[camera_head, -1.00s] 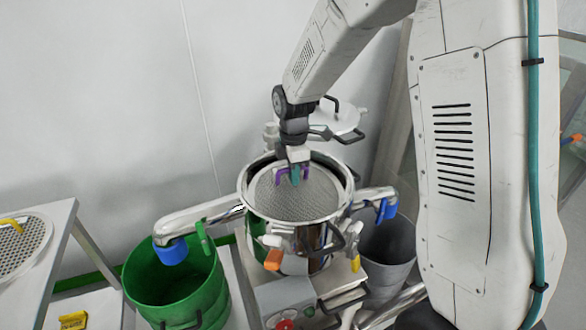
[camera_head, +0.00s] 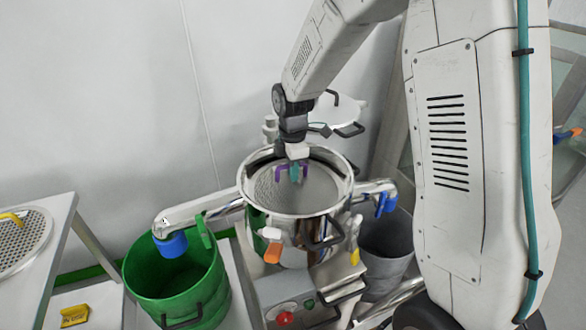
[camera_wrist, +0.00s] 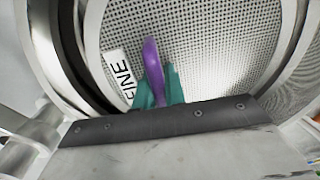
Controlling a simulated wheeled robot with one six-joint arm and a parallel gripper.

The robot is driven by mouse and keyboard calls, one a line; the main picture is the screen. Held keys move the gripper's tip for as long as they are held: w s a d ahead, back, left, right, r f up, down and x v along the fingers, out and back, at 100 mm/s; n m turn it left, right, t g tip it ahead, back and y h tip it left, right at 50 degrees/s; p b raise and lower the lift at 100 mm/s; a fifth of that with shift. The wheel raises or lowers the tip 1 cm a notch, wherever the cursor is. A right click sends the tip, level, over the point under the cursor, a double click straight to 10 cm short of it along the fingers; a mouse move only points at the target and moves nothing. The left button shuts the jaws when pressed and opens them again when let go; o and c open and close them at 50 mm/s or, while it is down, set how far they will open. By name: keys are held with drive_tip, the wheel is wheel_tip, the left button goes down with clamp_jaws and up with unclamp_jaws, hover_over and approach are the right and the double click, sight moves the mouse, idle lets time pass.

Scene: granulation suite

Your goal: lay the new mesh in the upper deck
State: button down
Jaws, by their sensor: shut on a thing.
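The new mesh (camera_head: 312,198) is a round perforated screen with a purple handle. It is inside the round steel upper deck (camera_head: 296,232), below the rim; I cannot tell whether it lies fully seated. My gripper (camera_head: 294,173) reaches down into the deck from above, its teal fingers shut on the purple handle. In the wrist view the purple handle (camera_wrist: 153,65) stands between the teal fingertips (camera_wrist: 160,86). The mesh (camera_wrist: 215,38) fills that view behind it, with a white label reading FINE (camera_wrist: 121,78). The curved deck wall shows at both sides.
A round lid (camera_head: 335,112) with black handles stands behind the deck. A green bin (camera_head: 172,280) is at left, under a blue-tipped spout (camera_head: 172,243); a grey bin (camera_head: 388,250) is at right. A yellow-handled screen (camera_head: 25,245) lies on the left table. Orange and white clamps sit on the deck's front.

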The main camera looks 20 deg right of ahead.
drive_tip(key=shift+f, duration=0.2)
drive_tip(key=c, duration=1.4)
unclamp_jaws()
wheel_tip(320, 180, up, 8)
drive_tip(key=shift+f, duration=0.1)
